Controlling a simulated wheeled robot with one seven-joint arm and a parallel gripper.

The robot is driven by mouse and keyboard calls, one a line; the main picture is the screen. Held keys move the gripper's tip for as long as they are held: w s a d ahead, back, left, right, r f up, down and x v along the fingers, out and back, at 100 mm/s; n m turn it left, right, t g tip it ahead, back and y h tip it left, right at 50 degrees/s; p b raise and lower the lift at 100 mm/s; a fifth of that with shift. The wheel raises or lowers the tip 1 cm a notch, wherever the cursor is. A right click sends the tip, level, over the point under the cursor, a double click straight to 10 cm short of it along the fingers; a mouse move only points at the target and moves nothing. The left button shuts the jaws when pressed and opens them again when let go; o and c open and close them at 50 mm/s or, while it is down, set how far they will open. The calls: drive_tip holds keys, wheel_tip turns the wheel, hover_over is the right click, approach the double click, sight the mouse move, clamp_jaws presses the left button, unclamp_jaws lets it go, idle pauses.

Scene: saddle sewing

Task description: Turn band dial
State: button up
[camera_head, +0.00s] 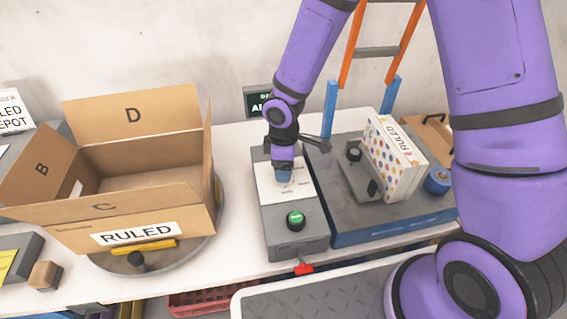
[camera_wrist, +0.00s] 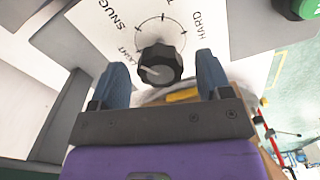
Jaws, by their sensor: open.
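The band dial (camera_wrist: 160,65) is a black ribbed knob on a white label plate. In the wrist view the words SNUG and HARD and part of another word show around it. My gripper (camera_wrist: 168,75) is open, with one blue finger on each side of the knob and a visible gap to it. In the head view my gripper (camera_head: 284,176) points down over the plate of the grey control box (camera_head: 272,225) and hides the dial. A green button (camera_head: 295,221) sits on the same box, nearer the front.
An open cardboard box (camera_head: 185,228) marked RULED stands on a round turntable (camera_head: 205,243) at left. Right of the control box, a dotted RULED pack (camera_head: 397,160) stands on a blue-edged machine bed (camera_head: 345,236). A small display (camera_head: 259,102) is behind my wrist.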

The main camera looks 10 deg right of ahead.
wheel_tip(320, 180, up, 11)
idle(0.5)
drive_tip(key=shift+f, duration=0.1)
drive_tip(key=s+d+r+m+t, duration=0.1)
drive_tip(key=s+d+r+m, duration=0.1)
drive_tip(key=d+r, duration=0.25)
drive_tip(key=s+d+r+m+t+h, duration=0.1)
drive_tip(key=s+d+r+m, duration=0.15)
drive_tip(key=r, duration=0.35)
drive_tip(key=s+d+r+m+t, duration=0.1)
drive_tip(key=d+r+m, duration=0.2)
drive_tip(key=d+r, duration=0.2)
drive_tip(key=s+d+r+m+t, duration=0.1)
drive_tip(key=s+d+r+m, duration=0.2)
drive_tip(key=s, duration=0.4)
drive_tip(key=s+d+r+m+t+y, duration=0.1)
drive_tip(key=s+d+r+m, duration=0.3)
drive_tip(key=s+r, duration=0.2)
drive_tip(key=shift+s+d, duration=0.3)
drive_tip(key=shift+s, duration=0.45)
drive_tip(key=shift+m, duration=0.25)
drive_tip(key=shift+c, duration=0.4)
